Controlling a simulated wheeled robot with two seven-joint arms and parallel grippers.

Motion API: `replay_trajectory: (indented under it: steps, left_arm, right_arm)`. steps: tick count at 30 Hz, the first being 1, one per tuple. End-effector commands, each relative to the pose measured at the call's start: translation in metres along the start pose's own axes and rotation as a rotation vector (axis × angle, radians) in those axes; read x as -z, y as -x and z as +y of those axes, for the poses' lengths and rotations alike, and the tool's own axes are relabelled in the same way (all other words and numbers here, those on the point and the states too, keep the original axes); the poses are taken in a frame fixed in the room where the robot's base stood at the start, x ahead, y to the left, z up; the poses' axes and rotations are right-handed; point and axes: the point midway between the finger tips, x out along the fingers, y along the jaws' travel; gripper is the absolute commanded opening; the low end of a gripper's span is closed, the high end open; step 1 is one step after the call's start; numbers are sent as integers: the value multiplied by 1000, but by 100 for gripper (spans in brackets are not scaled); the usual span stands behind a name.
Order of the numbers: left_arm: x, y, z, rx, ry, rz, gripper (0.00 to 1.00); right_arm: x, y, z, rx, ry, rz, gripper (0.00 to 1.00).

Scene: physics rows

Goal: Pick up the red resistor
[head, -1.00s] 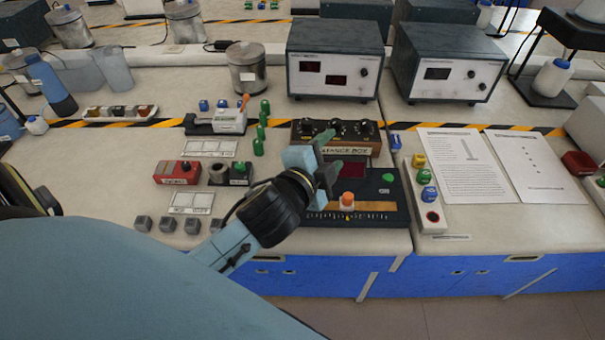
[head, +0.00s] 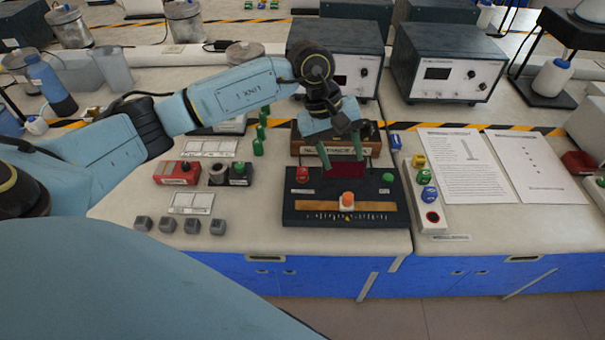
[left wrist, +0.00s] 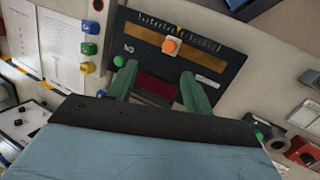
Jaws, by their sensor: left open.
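My left gripper (head: 343,160) is open above the upper middle of a dark bridge board (head: 300,212), with its two green fingers pointing down. A dark red block or panel (head: 347,172) shows between and beyond the fingers, and in the left wrist view (left wrist: 157,87) it lies between them. I cannot tell whether the fingers touch it. A labelled red box (head: 170,173) stands on the bench left of the board, apart from the gripper. It also shows in the left wrist view (left wrist: 302,150). Which red thing is the resistor is not clear.
The board carries a red knob (head: 302,174), a green knob (head: 388,177) and an orange slider knob (head: 347,197). A resistance box (head: 309,148) stands just behind. Several grey cubes (head: 168,225) lie at the front left; two instruments (head: 447,75) stand at the back.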

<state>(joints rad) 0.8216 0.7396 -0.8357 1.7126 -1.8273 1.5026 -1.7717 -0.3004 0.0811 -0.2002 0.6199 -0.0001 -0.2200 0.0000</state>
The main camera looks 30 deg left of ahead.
Motion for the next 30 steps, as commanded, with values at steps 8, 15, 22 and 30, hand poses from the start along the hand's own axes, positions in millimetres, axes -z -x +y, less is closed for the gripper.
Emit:
replay_trajectory:
  steps: [8,15,22,30]
  left_arm:
    - [57,45,-59,329,-84,169,51]
    - [66,11,-76,349,-86,170,51]
    - [72,-21,-86,345,-86,172,51]
    - [76,-44,-95,346,-85,169,51]
  right_arm:
    - [1,0,-2,2,-1,2,36]
    - [1,0,-2,2,-1,2,36]
    - [1,-1,-2,2,-1,2,36]
    - [2,1,-2,2,-1,2,36]
